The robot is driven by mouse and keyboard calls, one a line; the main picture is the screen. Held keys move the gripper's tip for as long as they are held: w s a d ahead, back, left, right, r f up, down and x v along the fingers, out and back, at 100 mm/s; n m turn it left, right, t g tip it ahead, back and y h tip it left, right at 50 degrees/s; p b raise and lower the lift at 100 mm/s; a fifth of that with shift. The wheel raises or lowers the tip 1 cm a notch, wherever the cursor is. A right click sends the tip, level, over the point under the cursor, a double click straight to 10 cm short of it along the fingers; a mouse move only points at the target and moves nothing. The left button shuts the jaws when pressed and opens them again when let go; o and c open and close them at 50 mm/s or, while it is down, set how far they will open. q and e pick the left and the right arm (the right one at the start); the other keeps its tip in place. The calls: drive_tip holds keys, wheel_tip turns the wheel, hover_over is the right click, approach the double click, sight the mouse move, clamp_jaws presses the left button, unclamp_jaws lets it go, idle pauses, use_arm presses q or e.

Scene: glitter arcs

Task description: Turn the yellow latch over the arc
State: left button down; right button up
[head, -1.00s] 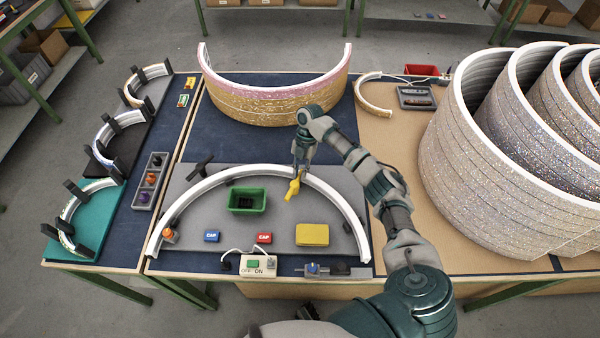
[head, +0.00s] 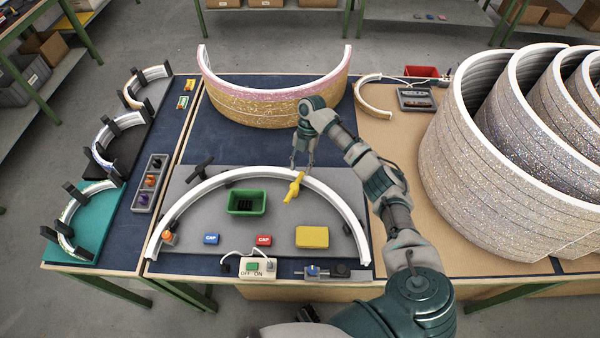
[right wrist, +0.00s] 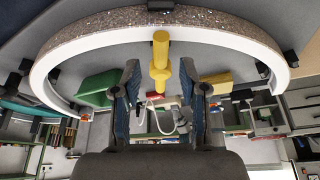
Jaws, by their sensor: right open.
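The yellow latch (head: 293,187) sits at the top right of the white arc (head: 219,178) on the grey board. Its upper end overlaps the arc's white band and its lower end points inward over the board. It also shows in the right wrist view (right wrist: 160,62), lying lengthwise with its far end across the white band (right wrist: 208,36). My right gripper (head: 303,166) is open and empty just behind the latch's upper end. In the right wrist view the two fingers (right wrist: 160,87) stand apart on either side of the latch's near end. My left gripper is not in view.
Inside the arc are a green bin (head: 246,202), a blue cap (head: 211,239), a red cap (head: 264,239) and a yellow block (head: 312,237). A pink and gold arc (head: 270,102) stands behind. Large glittery arcs (head: 490,160) fill the right.

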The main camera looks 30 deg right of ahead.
drive_tip(key=v, duration=0.8)
drive_tip(key=shift+d+r, duration=0.15)
drive_tip(key=shift+d, duration=0.05)
drive_tip(key=shift+w, duration=0.1)
